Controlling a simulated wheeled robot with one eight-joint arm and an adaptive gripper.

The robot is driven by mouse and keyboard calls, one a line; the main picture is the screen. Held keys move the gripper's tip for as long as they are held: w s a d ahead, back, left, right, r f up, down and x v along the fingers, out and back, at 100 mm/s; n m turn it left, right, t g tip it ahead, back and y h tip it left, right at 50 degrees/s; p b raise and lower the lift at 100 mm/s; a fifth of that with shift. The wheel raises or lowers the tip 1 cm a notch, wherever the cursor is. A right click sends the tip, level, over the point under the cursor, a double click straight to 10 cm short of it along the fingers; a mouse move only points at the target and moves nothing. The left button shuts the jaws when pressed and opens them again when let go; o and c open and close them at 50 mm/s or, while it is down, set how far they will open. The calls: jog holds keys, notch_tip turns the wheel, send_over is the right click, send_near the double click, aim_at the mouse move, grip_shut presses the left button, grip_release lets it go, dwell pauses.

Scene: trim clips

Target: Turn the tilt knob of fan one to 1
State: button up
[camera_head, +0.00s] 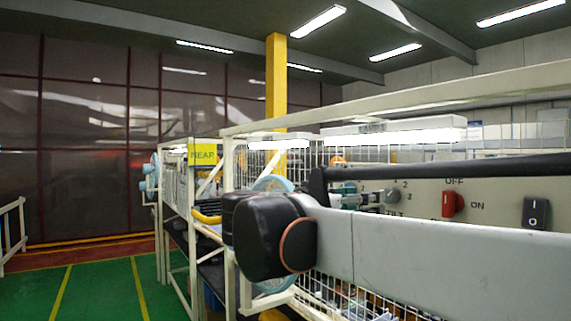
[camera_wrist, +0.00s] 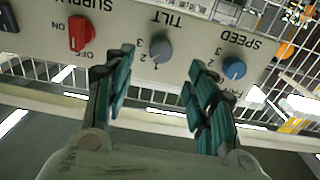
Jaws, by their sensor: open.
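The grey tilt knob (camera_wrist: 161,50) is on a pale control panel, under the word TILT, with the marks 1, 2 and 3 around it. The wrist view shows the panel upside down. I cannot tell which mark the knob points at. My gripper (camera_wrist: 161,58) has teal fingers spread apart, one on each side of the knob in the picture, and holds nothing. In the head view the knob (camera_head: 391,195) is to the right of the teal fingers, with a gap visible. My arm hides part of the panel there.
A red supply knob (camera_wrist: 80,33) and a blue speed knob (camera_wrist: 234,68) flank the tilt knob. A black rocker switch (camera_head: 536,213) is at the panel's right in the head view. A white rail (camera_head: 400,106) and wire mesh frame the stand. Green floor (camera_head: 100,290) is open at left.

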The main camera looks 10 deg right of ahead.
jog(key=x, duration=0.8)
jog(key=shift+w+d+p, duration=0.2)
jog(key=shift+d+p, duration=0.05)
jog(key=shift+p, duration=0.05)
jog(key=shift+c, duration=0.6)
jog(key=c, duration=0.9)
